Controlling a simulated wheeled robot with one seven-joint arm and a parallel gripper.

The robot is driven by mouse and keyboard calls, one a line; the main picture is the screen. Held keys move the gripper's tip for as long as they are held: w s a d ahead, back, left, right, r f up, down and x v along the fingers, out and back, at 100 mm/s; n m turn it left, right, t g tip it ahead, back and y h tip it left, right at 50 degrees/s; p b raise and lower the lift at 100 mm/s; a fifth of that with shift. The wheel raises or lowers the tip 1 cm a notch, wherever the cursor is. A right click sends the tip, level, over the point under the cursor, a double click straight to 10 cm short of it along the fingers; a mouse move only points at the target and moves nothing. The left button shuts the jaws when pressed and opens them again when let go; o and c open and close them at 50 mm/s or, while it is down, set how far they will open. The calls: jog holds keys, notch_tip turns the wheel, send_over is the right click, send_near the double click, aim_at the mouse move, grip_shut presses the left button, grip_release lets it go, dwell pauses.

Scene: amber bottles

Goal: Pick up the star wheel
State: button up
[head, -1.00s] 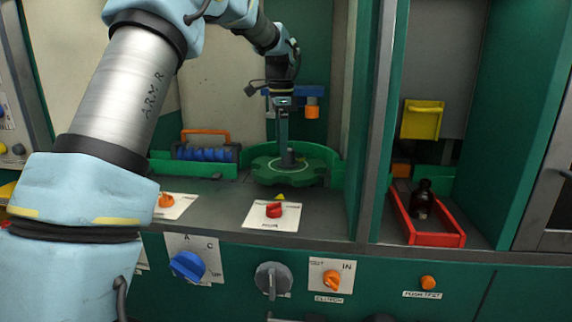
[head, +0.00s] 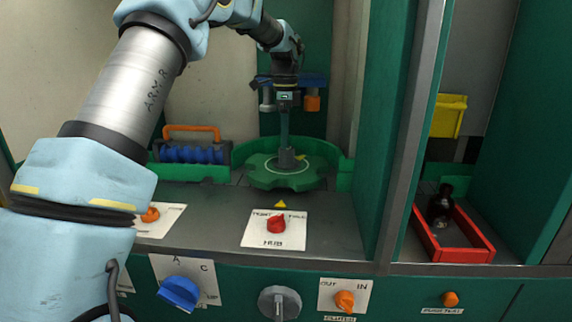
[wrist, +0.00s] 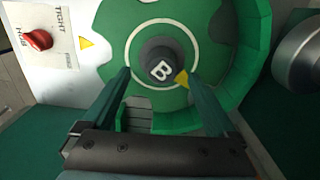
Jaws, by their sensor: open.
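The star wheel (head: 262,176) is a green notched disc with a white ring, lying flat on the counter inside a curved green guide. Its dark hub (head: 286,158) stands up at the centre. In the wrist view the star wheel (wrist: 122,45) fills the upper middle, and its hub (wrist: 160,58) carries a white B with a yellow mark beside it. My gripper (wrist: 158,76) is open and points down over the hub, with one finger on each side of it.
The curved green guide (head: 332,157) walls the wheel's back and right. A red hub knob (head: 277,224) on a white label is in front. A blue roller with an orange handle (head: 190,153) is at the left. A red tray (head: 462,256) holding a dark bottle (head: 440,207) is right of the partition.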

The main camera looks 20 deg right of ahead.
aim_at(287, 151)
jog(key=shift+d+f+p, duration=0.15)
jog(key=shift+f+p, duration=0.6)
jog(key=shift+f, duration=0.75)
jog(key=shift+d+f+p, duration=0.1)
jog(key=shift+f+p, duration=0.65)
jog(key=shift+f, duration=0.7)
jog(key=shift+c, duration=0.4)
grip_shut()
jog(key=shift+r, duration=0.1)
